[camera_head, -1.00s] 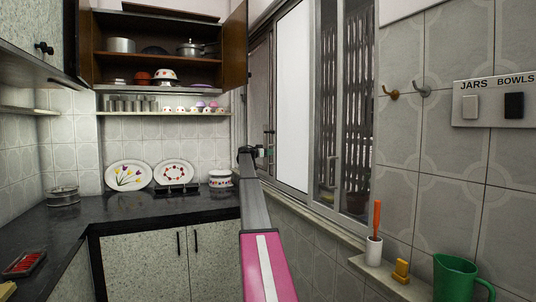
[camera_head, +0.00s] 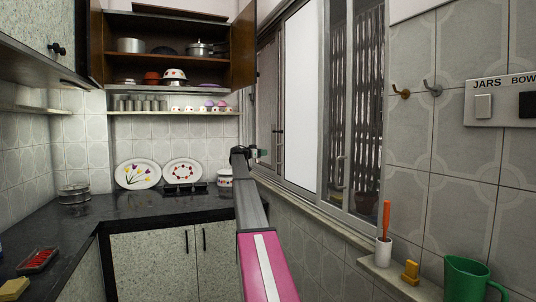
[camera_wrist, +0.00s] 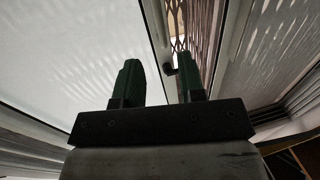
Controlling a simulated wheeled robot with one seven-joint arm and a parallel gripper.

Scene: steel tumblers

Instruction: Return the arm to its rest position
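My arm (camera_head: 252,210) stretches forward from the bottom middle of the head view, beside the window. My gripper (camera_head: 264,154) shows small at its far end, in front of the window wall. In the wrist view my gripper (camera_wrist: 158,68) has two green fingers standing apart with nothing between them. Behind the fingers are the window panes and a dark metal grille.
The window (camera_head: 305,110) and its sill (camera_head: 375,262) run close along the arm's right side. The sill holds a white cup (camera_head: 383,252) and a green mug (camera_head: 468,280). The dark counter (camera_head: 130,207) at left has free room. A white pot (camera_head: 224,178) is partly hidden by my arm.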

